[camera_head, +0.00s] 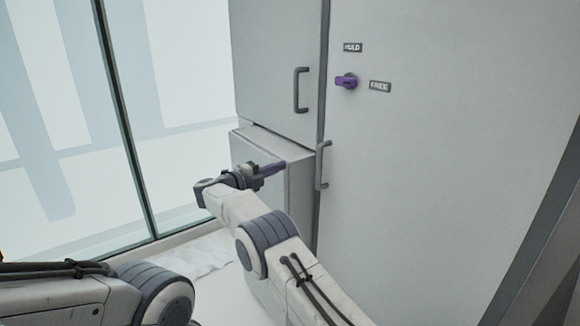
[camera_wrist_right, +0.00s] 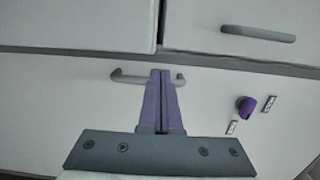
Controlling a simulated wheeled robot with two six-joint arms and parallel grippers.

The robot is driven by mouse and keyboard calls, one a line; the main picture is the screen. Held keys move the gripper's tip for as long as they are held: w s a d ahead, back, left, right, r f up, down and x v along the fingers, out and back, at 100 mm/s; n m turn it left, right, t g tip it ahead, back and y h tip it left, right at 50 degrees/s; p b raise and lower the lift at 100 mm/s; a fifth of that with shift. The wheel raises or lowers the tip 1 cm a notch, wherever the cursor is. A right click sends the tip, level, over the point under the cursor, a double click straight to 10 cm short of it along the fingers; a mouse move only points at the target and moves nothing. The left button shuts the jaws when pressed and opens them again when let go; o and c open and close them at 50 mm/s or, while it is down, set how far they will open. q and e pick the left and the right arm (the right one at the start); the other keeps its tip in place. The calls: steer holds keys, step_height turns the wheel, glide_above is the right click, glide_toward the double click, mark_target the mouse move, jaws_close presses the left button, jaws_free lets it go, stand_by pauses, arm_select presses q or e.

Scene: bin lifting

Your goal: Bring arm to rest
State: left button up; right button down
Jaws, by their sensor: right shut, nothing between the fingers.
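My right gripper (camera_head: 272,168) has slim purple fingers and is in front of the lower left compartment (camera_head: 272,150) of the pale grey cabinet. In the right wrist view its fingers (camera_wrist_right: 161,75) lie together with nothing between them. They overlap a grey handle (camera_wrist_right: 125,78) in that picture; whether they touch it I cannot tell. In the head view this handle (camera_head: 322,165) shows to the right of the fingertips, apparently clear of them. My left arm enters at the bottom left, and its gripper is out of view.
The lower compartment's front stands out a little from the upper door (camera_head: 277,60), which has its own handle (camera_head: 301,90). A purple knob (camera_head: 346,81) sits on the right panel (camera_head: 440,150) beside two small labels. A glass wall (camera_head: 60,130) stands at left.

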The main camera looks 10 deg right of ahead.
steer(key=w+r+n+t+y, duration=0.5)
steer(key=r+n+t+y, duration=0.15)
steer(key=n, duration=0.45)
steer(key=s+d+f+n+g+y, duration=0.1)
steer(key=s+f+n+g+y, duration=0.4)
steer(key=s, duration=1)
steer(key=s+d+f+n+g+y, duration=0.1)
steer(key=s+f+n+g, duration=0.2)
steer(key=s+f+n, duration=0.9)
steer(key=s+d+f+n+g+y, duration=0.25)
steer(key=s+f+g, duration=0.2)
steer(key=s, duration=1.35)
steer(key=s+a+r+n+g+y+p, duration=0.1)
steer(key=s+a+r+n+p, duration=0.6)
steer(key=r, duration=1)
steer(key=s+a+g+p, duration=0.1)
steer(key=s+a+p, duration=0.2)
steer(key=s+a, duration=0.3)
steer(key=shift+s+a+r+g+y+p, duration=0.2)
steer(key=shift+a+g+y+p, duration=0.15)
steer(key=shift+a, duration=0.45)
